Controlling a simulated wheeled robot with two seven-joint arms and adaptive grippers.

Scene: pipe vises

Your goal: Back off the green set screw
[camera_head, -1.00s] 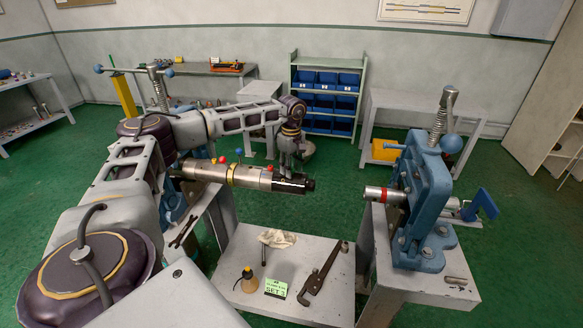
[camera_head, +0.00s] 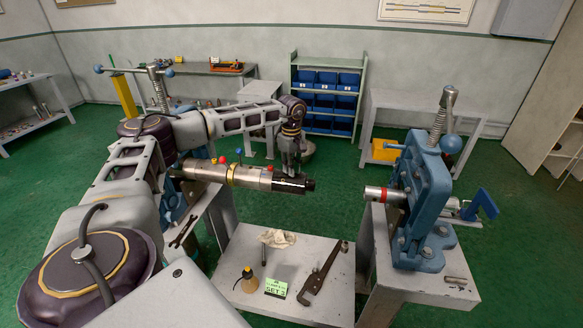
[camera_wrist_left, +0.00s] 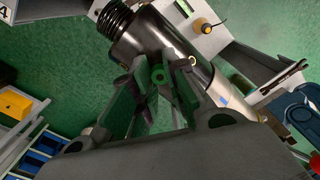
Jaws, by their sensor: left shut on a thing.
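A silver pipe (camera_head: 252,177) with a brass ring and a black end collar (camera_head: 290,186) is held level in the left blue vise. In the left wrist view the black collar (camera_wrist_left: 146,40) runs across the top, with a threaded end at upper left. The green set screw (camera_wrist_left: 158,76) shows as a small round green piece between my left fingertips. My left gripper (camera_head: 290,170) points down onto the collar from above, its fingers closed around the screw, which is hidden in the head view. My right gripper is in neither view.
A blue vise (camera_head: 425,195) holds a short red-banded pipe (camera_head: 385,194) at right, across a gap. The low bench (camera_head: 310,255) between carries a wrench (camera_head: 322,275), a rag (camera_head: 277,237), an oil can (camera_head: 248,283) and a green card (camera_head: 276,287).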

